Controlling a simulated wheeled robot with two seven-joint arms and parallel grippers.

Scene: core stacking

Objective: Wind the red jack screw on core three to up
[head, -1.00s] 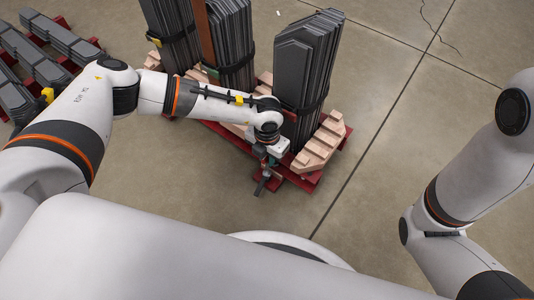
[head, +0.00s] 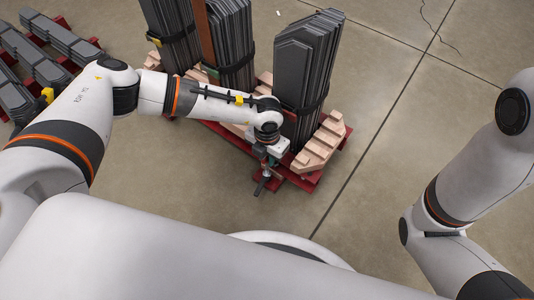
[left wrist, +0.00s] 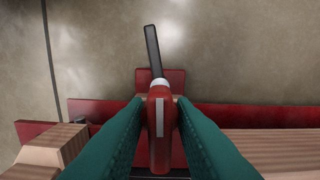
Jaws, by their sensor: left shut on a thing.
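The red jack screw (left wrist: 158,135) shows in the left wrist view as a red body with a pale stripe and a long dark handle (left wrist: 152,50) reaching away over the floor. My left gripper (left wrist: 158,110) has its two teal fingers on either side of the red body, shut on it. In the head view my left gripper (head: 270,160) is low at the front edge of the red base (head: 308,180), beside the rightmost dark core stack (head: 305,62); the dark handle (head: 262,185) sticks out below it. My right gripper is out of view.
Other strapped dark stacks (head: 232,50) stand to the left on the same red base, with pale stepped wooden blocks (head: 325,142) beside them. More dark stacks (head: 65,45) lie at the far left. The concrete floor to the right is clear.

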